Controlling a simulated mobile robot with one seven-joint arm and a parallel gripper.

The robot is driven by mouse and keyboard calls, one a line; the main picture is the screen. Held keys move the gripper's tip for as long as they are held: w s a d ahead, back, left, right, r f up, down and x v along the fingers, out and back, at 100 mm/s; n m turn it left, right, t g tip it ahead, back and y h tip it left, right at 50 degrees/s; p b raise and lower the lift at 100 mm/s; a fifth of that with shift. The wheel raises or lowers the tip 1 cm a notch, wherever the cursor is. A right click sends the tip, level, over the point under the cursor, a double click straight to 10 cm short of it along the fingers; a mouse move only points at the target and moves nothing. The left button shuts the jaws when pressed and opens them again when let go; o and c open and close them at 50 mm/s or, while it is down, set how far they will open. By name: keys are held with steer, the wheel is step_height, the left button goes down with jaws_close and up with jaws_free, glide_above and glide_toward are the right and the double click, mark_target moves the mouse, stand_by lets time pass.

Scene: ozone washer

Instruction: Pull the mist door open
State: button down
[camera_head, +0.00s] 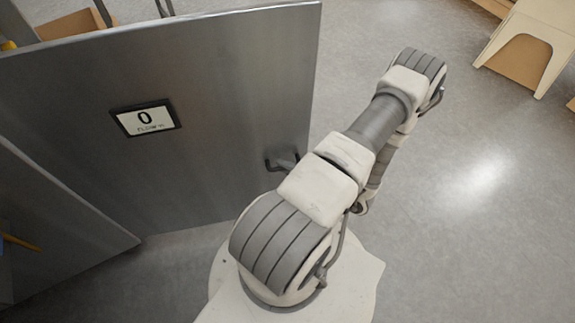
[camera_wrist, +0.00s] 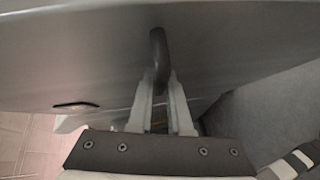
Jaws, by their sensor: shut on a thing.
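The mist door (camera_head: 220,80) is a large grey metal panel in the head view, with a small display (camera_head: 145,118) reading 0. Its dark handle (camera_head: 283,163) sticks out near the door's right edge, beside my arm. In the wrist view the handle (camera_wrist: 159,55) stands between the tips of my gripper (camera_wrist: 160,82). The two pale fingers are closed on its near end. The door face (camera_wrist: 75,55) fills the upper part of that view. In the head view my arm hides my gripper.
Another grey metal panel (camera_head: 55,220) stands at the lower left, at an angle to the door. Grey floor (camera_head: 470,200) is clear on the right. A pale stool-like piece (camera_head: 530,40) stands at the top right. A brown box (camera_head: 75,25) shows behind the door.

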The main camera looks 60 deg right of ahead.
steer(key=shift+s+a, duration=0.25)
steer(key=shift+a, duration=0.1)
stand_by(0.3)
steer(key=c, duration=0.8)
jaws_free()
steer(key=shift+c, duration=0.2)
steer(key=shift+s, duration=0.1)
steer(key=s+r+p, duration=0.2)
steer(key=s, duration=1.5)
steer(key=shift+r, duration=0.3)
steer(key=shift+d, duration=0.1)
